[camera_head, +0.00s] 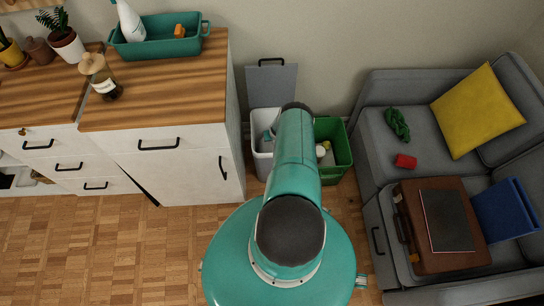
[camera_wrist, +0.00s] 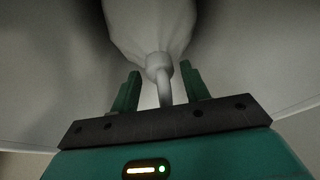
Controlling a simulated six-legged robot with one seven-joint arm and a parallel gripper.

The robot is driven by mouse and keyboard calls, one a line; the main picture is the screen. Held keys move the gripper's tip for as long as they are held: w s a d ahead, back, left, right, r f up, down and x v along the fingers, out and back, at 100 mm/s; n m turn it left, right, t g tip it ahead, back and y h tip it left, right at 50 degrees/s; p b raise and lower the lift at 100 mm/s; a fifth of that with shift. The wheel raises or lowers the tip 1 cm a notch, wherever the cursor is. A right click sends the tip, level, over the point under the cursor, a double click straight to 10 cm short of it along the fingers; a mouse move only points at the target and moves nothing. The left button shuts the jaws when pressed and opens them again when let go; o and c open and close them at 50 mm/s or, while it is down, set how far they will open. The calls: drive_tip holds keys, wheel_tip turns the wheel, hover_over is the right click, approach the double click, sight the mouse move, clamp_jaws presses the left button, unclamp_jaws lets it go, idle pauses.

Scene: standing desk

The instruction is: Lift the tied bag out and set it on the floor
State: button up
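The tied bag (camera_wrist: 150,25) is pale grey-white in the wrist view, with its gathered knot (camera_wrist: 158,66) and a thin tail hanging toward my gripper. My gripper (camera_wrist: 160,84) has its two green fingers apart, one on each side of the knot and tail, with gaps visible. Pale walls surround the bag. In the head view a white bin (camera_head: 262,160) with its grey lid (camera_head: 272,86) raised stands against the wall. A bit of teal shows inside it, beside my arm. My arm hides most of the bin's inside, and I cannot make out the bag there.
A green bin (camera_head: 340,164) with several items stands right of the white bin. A white cabinet (camera_head: 175,165) is close on the left. A grey sofa (camera_head: 375,150) with a brown case (camera_head: 420,262) is on the right. Wooden floor (camera_head: 100,245) is clear at front left.

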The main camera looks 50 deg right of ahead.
drive_tip(key=shift+d, duration=0.1)
drive_tip(key=c, duration=0.7)
drive_tip(key=shift+r, duration=0.2)
wheel_tip(320, 180, up, 40)
idle(0.8)
drive_tip(key=shift+f, duration=0.1)
